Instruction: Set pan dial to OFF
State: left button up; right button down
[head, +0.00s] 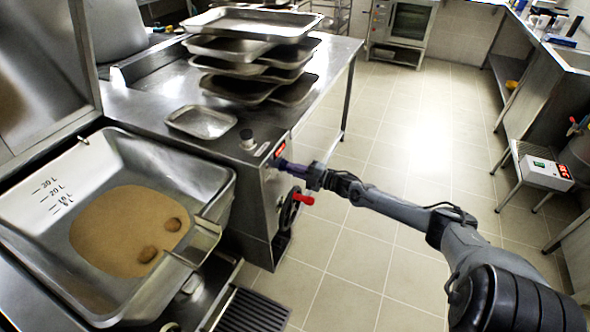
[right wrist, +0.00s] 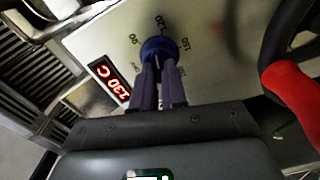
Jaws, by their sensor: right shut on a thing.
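The pan dial (right wrist: 160,46) is a round blue-purple knob on the metal front panel, with printed numbers around it, 90, 120 and 150 among them. My right gripper (right wrist: 158,68) is shut on the dial, its two purple fingers gripping it from the near side. In the head view the right gripper (head: 283,164) is against the panel and hides the dial. A red lit display (right wrist: 110,79) beside the dial shows a temperature in C; it also shows in the head view (head: 279,150). The OFF mark cannot be made out. My left gripper is not in view.
A black handwheel (head: 287,212) with a red handle (head: 303,197) is just below my right gripper. The tilting pan (head: 222,205) with brown liquid stands at left. Stacked trays (head: 235,24) stand on the counter.

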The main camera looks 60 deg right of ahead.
jog(key=n, duration=0.5)
jog(key=shift+f+n, duration=0.15)
jog(key=shift+n, duration=0.15)
jog(key=n, duration=0.4)
jog(key=shift+d+b, duration=0.1)
jog(key=shift+b, duration=0.25)
jog(key=n, duration=0.5)
jog(key=shift+f, duration=0.1)
jog(key=n, duration=0.3)
jog(key=shift+b, duration=0.4)
jog(key=shift+d+n, duration=0.1)
jog(key=shift+n, duration=1.5)
jog(key=c, duration=1.2)
grip_release()
